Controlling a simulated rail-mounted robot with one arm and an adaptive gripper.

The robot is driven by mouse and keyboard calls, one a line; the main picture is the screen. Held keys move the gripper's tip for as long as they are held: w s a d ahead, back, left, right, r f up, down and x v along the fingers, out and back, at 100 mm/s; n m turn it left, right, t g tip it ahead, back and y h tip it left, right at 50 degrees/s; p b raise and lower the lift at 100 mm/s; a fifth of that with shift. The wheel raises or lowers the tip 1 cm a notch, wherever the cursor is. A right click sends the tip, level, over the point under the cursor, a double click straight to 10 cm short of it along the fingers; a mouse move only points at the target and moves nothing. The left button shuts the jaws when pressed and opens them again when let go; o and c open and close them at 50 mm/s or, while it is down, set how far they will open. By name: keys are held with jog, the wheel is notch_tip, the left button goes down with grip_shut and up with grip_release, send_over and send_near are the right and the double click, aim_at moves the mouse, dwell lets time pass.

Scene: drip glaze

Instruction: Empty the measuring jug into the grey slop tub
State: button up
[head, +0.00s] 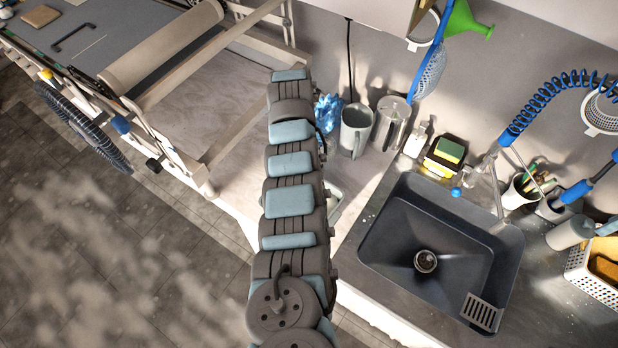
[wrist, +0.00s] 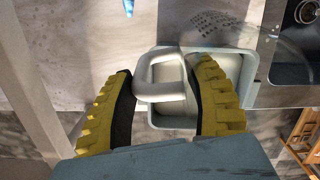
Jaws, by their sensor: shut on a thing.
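In the wrist view my gripper (wrist: 166,92), with yellow and black fingers, is shut on a light grey loop-shaped part, which I take for the handle of the measuring jug (wrist: 166,93). The rest of the jug is hard to make out, and I cannot tell its tilt or contents. The grey slop tub (wrist: 247,72), a rounded rectangle, lies beyond the fingers, partly covered by them and the held part. In the head view my arm hides my gripper, the held jug and most of the tub; a pale rim (head: 335,201) shows just right of the arm.
A dark sink (head: 425,230) with a hose tap lies to the right. Sponges (head: 446,152) sit behind it. A slab roller (head: 165,45) is at left.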

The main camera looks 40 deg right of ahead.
jog(key=shift+w+d+r+b, duration=0.1)
jog(key=shift+r+b, duration=0.3)
jog(key=shift+b, duration=0.1)
jog(key=shift+r+y+b, duration=0.1)
jog(key=shift+y+b, duration=0.3)
jog(key=shift+b, duration=0.25)
jog(key=shift+r+g+y+b, duration=0.3)
jog(key=shift+r+b, duration=0.2)
jog(key=shift+b, duration=0.3)
